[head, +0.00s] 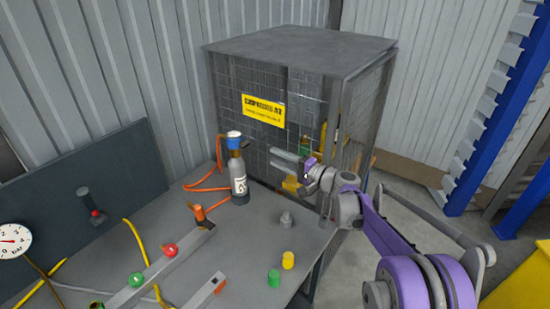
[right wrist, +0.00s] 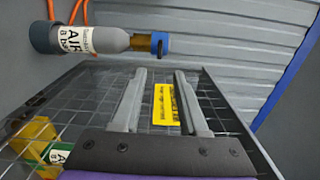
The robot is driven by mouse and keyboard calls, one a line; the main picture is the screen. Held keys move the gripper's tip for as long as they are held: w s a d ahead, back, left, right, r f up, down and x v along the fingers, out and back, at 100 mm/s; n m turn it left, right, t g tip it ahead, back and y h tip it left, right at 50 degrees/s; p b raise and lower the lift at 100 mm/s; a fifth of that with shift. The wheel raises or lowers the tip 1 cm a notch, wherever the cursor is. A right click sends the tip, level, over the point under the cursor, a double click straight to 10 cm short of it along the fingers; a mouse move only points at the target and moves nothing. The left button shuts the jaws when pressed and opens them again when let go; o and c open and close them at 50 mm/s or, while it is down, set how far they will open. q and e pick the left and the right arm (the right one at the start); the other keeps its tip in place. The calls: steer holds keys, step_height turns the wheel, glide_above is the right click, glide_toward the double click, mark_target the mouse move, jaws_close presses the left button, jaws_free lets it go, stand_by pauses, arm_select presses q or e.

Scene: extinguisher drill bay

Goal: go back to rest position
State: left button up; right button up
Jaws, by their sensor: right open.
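My right gripper (head: 285,160) is in front of the mesh cage, over the right side of the bench, with its arm coming in from the right. Its two fingers (right wrist: 160,100) are apart with nothing between them in the right wrist view. A grey air cylinder (head: 239,178) with a blue-topped valve stands upright on the bench, left of the gripper and apart from it. The cylinder (right wrist: 95,40) also shows in the right wrist view, beyond the fingertips. My left gripper is not in view.
A mesh cage (head: 300,45) with a yellow sign (head: 263,110) stands behind the bench (head: 225,240). On the bench are green (head: 274,278) and yellow (head: 288,260) caps, a grey fitting (head: 286,219), a rail with knobs (head: 150,272) and hoses. A gauge (head: 12,240) is at the left.

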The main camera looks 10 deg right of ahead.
steer(key=s+a+f+n+g+h, duration=0.2)
steer(key=s+g, duration=0.1)
steer(key=s, duration=0.7)
steer(key=s+a+f+n+g+h, duration=0.2)
steer(key=s+a+n, duration=0.1)
steer(key=s, duration=0.7)
steer(key=s+d+f+n+h, duration=0.1)
steer(key=s+d+f+h, duration=0.2)
steer(key=s, duration=0.4)
steer(key=s+d+f+n+g+h, duration=0.1)
steer(key=s+d+f+h, duration=0.2)
steer(key=s, duration=0.5)
steer(key=s+d+f+n+g+h, duration=0.1)
steer(key=s+d+f, duration=0.3)
steer(key=s, duration=0.4)
steer(key=shift+s+f+n+h, duration=0.15)
steer(key=shift+f+n+h, duration=0.45)
steer(key=shift+h, duration=0.3)
